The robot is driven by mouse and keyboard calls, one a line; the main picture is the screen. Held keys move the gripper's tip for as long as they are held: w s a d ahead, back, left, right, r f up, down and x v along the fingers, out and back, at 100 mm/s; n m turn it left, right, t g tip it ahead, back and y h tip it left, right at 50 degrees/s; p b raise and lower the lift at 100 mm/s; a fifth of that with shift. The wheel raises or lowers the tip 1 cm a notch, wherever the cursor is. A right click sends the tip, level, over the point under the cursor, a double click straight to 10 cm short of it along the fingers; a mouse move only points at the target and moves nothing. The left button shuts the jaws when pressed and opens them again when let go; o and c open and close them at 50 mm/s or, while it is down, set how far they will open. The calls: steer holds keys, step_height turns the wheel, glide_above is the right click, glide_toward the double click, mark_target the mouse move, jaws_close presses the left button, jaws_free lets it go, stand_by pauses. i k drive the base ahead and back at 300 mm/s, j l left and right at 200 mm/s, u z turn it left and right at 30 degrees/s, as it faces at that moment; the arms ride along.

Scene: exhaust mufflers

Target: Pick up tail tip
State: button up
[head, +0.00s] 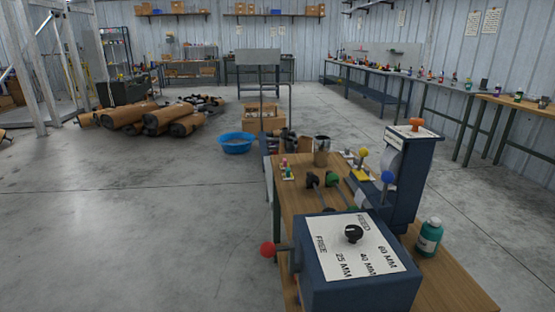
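I cannot single out the tail tip with certainty. A short dark metal cylinder (321,157) stands upright on the wooden bench (288,200), and small dark pieces (290,142) sit at the bench's far end; all are too small to identify surely. My gripper is not in view.
A blue machine (352,265) with a dial and a red-knobbed lever (268,249) fills the near bench. A green bottle (429,238) stands to its right. A blue basin (236,143), a cardboard box (264,120) and brown mufflers (150,117) are on the floor.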

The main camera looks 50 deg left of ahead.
mark_target(321, 143)
steer(key=u, duration=1.5)
